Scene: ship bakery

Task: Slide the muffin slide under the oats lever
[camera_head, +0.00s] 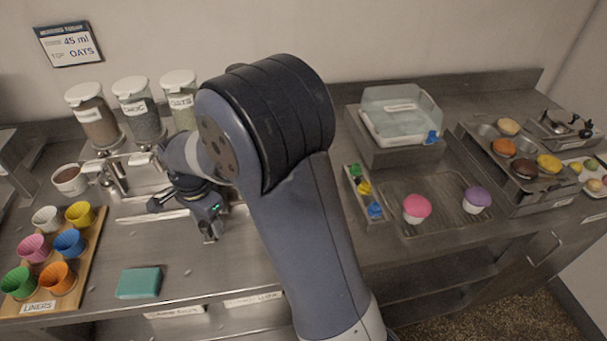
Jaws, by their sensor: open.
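The oats dispenser (181,100), with a pale fill and a white lid, is the rightmost of three at the back wall. Its lever is hidden behind my arm. A metal track (150,216) runs left to right on the counter below the dispensers. I take it to be part of the muffin slide, but my gripper and arm cover much of that area, and I cannot tell where the slide sits. My gripper (183,222) is open, low over the right part of the track, in front of the oats dispenser. I see nothing held between its fingers.
A liner board (88,262) with several coloured cups and a teal block (139,283) lie in front. A brown-filled bowl (69,180) is at left.

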